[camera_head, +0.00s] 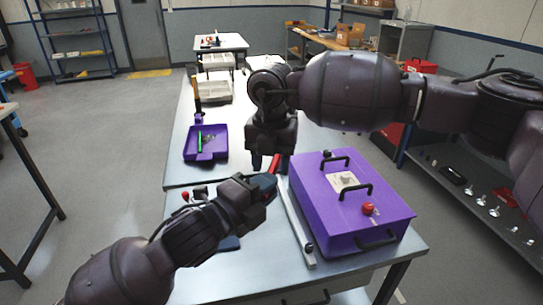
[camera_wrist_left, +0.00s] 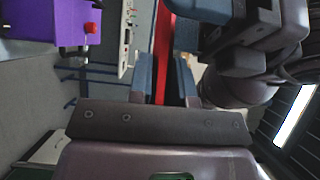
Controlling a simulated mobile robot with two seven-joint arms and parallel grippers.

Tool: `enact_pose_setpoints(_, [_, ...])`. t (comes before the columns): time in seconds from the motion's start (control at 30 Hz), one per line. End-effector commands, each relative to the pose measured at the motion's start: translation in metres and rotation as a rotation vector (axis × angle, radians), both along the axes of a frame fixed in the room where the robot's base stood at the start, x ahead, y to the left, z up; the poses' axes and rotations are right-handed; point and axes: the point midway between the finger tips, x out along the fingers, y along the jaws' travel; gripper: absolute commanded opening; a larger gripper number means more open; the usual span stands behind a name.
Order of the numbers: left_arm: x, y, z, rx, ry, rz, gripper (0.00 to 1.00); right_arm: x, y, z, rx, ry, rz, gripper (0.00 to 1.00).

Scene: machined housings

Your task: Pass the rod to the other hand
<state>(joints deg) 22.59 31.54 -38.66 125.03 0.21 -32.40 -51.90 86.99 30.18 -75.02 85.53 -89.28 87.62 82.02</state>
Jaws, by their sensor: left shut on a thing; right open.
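The rod is red; in the head view a short piece of the rod (camera_head: 275,163) rises from my left gripper (camera_head: 268,184). My left gripper is shut on it above the table, beside the purple housing (camera_head: 350,197). In the left wrist view the rod (camera_wrist_left: 163,45) runs up from between the left fingers (camera_wrist_left: 163,88). My right gripper (camera_head: 270,161) is open and points down, close above the left one. The rod's top is near its fingers; whether it lies between them I cannot tell. The rod's lower end is hidden.
A grey bar (camera_head: 297,222) lies along the housing's left side. A red knob (camera_head: 368,208) and black handles stand on its lid. A purple tray (camera_head: 191,157) with a green item (camera_head: 199,141) sits farther back left. Bare table (camera_head: 275,262) shows in front.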

Motion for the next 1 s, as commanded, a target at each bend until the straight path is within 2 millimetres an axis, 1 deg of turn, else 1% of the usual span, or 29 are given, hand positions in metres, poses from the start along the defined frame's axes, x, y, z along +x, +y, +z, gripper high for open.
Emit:
enact_pose_setpoints(0.13, [0.0,0.0,0.0005,-0.001,-0.001,0.0,0.0,0.0,0.0,0.0,0.0,0.0,0.0,0.49])
enact_pose_setpoints(0.17, [0.0,0.0,0.0004,-0.001,-0.001,0.0,0.0,0.0,0.0,0.0001,0.0,0.0,0.0,0.47])
enact_pose_setpoints(0.3, [0.0,0.0,0.0004,-0.001,-0.001,0.0,0.0,0.0001,0.0,0.0002,0.0,0.0,0.0,0.26])
enact_pose_setpoints(0.47, [-0.0003,-0.0005,0.0005,-0.001,-0.001,-0.002,0.0,-0.0001,0.0005,0.0004,0.001,0.0,0.001,0.01])
enact_pose_setpoints(0.53, [-0.0006,-0.0008,0.0005,-0.002,-0.001,-0.003,0.0,-0.0003,0.0009,0.0005,0.002,0.0,0.001,0.0])
enact_pose_setpoints(0.57, [-0.0007,-0.001,0.0006,-0.002,-0.001,-0.003,0.24,-0.0003,0.0011,0.0008,0.003,-0.001,0.001,0.0])
enact_pose_setpoints(0.7, [-0.0006,-0.0007,0.0004,-0.001,0.0,-0.002,0.45,-0.0003,0.0008,0.0007,0.002,0.0,0.001,0.0])
enact_pose_setpoints(0.73, [-0.0005,-0.0005,0.0004,-0.001,-0.001,-0.002,0.49,-0.0002,0.0007,0.0007,0.002,0.0,0.001,0.0])
enact_pose_setpoints(1.0, [-0.0005,0.0003,0.0,0.0,0.0,0.0,0.49,0.0001,0.0001,0.0005,0.001,0.0,0.0,0.0])
